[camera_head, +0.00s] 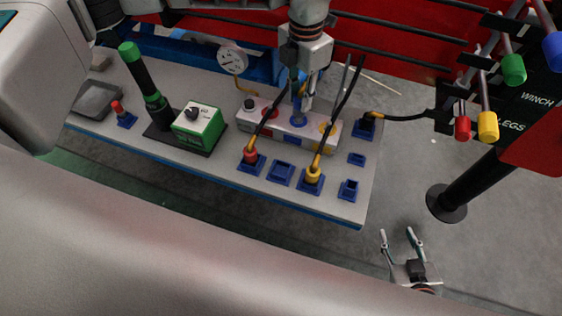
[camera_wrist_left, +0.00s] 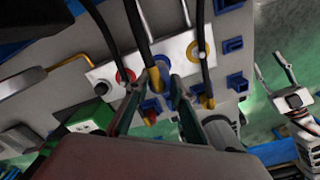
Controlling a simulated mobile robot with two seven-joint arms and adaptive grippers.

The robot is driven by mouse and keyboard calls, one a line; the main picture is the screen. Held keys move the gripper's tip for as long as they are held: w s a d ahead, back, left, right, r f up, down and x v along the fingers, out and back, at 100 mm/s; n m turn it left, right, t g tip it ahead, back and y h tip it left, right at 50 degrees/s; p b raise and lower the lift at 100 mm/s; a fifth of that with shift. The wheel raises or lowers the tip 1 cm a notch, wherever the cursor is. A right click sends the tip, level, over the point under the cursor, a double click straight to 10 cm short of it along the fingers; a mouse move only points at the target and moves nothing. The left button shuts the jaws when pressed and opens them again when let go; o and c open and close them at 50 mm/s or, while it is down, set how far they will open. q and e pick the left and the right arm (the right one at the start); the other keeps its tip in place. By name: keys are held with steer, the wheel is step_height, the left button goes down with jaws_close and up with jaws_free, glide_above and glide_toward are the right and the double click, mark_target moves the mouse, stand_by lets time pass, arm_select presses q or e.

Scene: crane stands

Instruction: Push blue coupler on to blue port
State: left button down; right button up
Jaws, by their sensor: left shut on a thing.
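The white port block (camera_head: 262,119) stands on the bench with red, blue and yellow ports in a row. My left gripper (camera_head: 298,113) comes down from above at the blue port, in the middle of the row. It is shut on the blue coupler (camera_head: 297,103), which is mostly hidden between the fingers. In the left wrist view, blue (camera_wrist_left: 162,72) shows between the fingertips, in line with the block. I cannot tell whether the coupler touches or sits on the port. My right gripper (camera_head: 398,235) is open and empty beyond the bench's front right corner.
A red coupler (camera_head: 250,155) and a yellow coupler (camera_head: 312,174) stand in blue holders before the block, their hoses passing close to my left gripper. A green box (camera_head: 199,127) and a joystick (camera_head: 144,75) are to the left. Coloured levers (camera_head: 513,69) hang at the right.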

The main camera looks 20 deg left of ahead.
mark_target(301, 91)
arm_select(q)
steer(key=shift+f, duration=0.85)
steer(key=c, duration=1.7)
jaws_free()
steer(key=shift+r+p, duration=1.5)
steer(key=shift+r, duration=1.05)
steer(key=shift+f, duration=0.1)
step_height(301, 91, up, 12)
steer(key=shift+r, duration=0.1)
steer(key=shift+s, duration=0.1)
